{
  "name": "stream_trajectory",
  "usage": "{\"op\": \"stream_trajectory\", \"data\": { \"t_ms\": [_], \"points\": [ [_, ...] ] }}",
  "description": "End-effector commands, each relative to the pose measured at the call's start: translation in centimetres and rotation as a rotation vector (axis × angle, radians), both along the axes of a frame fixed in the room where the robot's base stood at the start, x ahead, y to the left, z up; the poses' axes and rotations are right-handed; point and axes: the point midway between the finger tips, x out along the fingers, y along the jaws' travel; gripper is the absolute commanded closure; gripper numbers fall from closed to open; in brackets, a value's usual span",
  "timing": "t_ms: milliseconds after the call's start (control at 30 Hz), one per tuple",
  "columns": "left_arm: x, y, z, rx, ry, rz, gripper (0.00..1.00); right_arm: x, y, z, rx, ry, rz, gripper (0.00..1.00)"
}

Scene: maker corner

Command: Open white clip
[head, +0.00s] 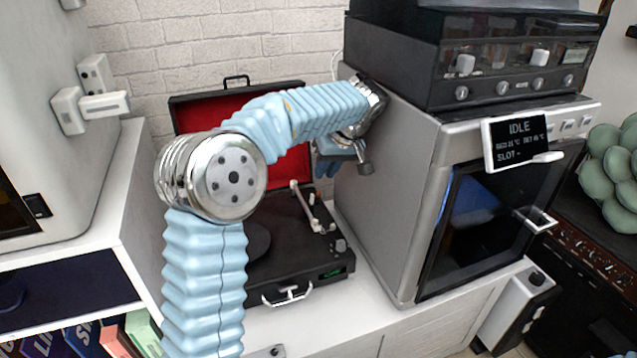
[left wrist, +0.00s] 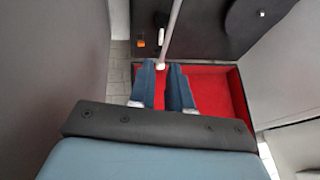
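No part is clearly identifiable as the white clip. The record player (head: 262,283) has a pale tonearm (head: 308,208) with small white parts. In the left wrist view, the tonearm (left wrist: 172,30) ends in a white tip at my fingertips; I cannot tell whether they touch. My left gripper (head: 328,168) is partly hidden by its own arm, above the back right of the player. In the left wrist view, its two blue fingers (left wrist: 161,68) stand slightly apart, with the red lid lining showing between them. My right gripper is not in view.
The red-lined lid (head: 190,112) stands open. A grey boxy machine (head: 395,190) with a screen reading IDLE (head: 518,130) stands close on the right. White blocks (head: 92,105) stick out from a pale cabinet on the left. Green round shapes (head: 610,165) are at far right.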

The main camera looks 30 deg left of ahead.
Motion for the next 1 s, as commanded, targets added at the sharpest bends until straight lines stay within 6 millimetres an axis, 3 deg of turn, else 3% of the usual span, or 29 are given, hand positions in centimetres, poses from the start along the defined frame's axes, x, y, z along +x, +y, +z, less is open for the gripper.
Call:
{"op": "stream_trajectory", "data": {
  "t_ms": [100, 300, 1000],
  "points": [
    [-0.2, -0.9, 2.1, 0.0, -0.003, -0.001, 0.82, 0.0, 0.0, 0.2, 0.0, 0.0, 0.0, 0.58],
    [-0.4, -1.6, 3.6, 0.0, -0.001, -0.001, 0.82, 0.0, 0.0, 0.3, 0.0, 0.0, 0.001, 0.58],
    [-0.5, -1.7, 3.7, 0.0, 0.0, 0.0, 0.82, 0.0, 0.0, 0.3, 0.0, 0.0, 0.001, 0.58]
  ]
}}
